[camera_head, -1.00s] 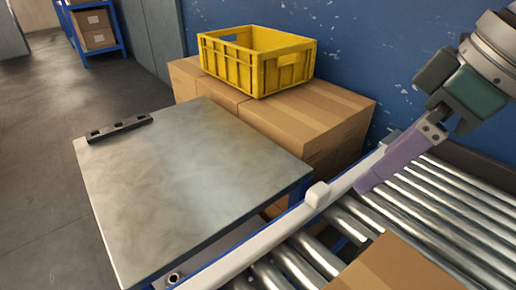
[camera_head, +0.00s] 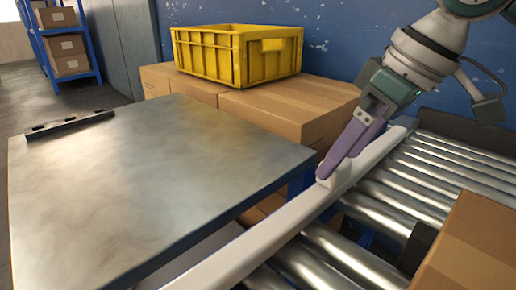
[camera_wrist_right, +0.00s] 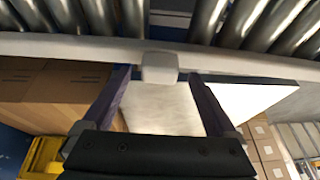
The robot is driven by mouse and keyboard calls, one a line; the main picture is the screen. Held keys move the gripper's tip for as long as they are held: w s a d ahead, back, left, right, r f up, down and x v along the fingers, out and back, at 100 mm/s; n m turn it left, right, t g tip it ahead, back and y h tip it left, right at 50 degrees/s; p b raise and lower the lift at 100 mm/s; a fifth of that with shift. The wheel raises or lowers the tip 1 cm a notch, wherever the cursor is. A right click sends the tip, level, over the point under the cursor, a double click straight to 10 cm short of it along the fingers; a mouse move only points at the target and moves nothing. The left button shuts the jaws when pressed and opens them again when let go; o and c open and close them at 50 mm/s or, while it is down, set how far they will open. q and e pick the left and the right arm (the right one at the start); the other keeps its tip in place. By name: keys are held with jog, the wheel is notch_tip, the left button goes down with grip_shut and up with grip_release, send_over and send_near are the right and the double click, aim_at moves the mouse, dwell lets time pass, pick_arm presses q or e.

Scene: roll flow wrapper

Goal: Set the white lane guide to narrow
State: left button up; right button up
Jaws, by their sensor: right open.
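The white lane guide (camera_head: 262,236) is a long white rail along the near side of the roller conveyor. A small white block (camera_head: 331,180) stands up from it as a handle. In the right wrist view the handle (camera_wrist_right: 159,68) lies between the tips of my right gripper (camera_wrist_right: 160,80), with a gap on each side. My right gripper (camera_head: 328,172) has purple fingers, is open and reaches down at the handle from above. In the head view its fingers partly cover the handle. My left gripper is not in view.
A steel table (camera_head: 150,180) stands left of the guide. Metal rollers (camera_head: 400,190) run to its right, with a cardboard box (camera_head: 475,250) on them. Behind are cardboard boxes (camera_head: 300,105) bearing a yellow crate (camera_head: 236,55), against a blue wall.

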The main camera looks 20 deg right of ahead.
jog(key=shift+b+x, duration=0.35)
jog(key=shift+x, duration=0.85)
grip_shut()
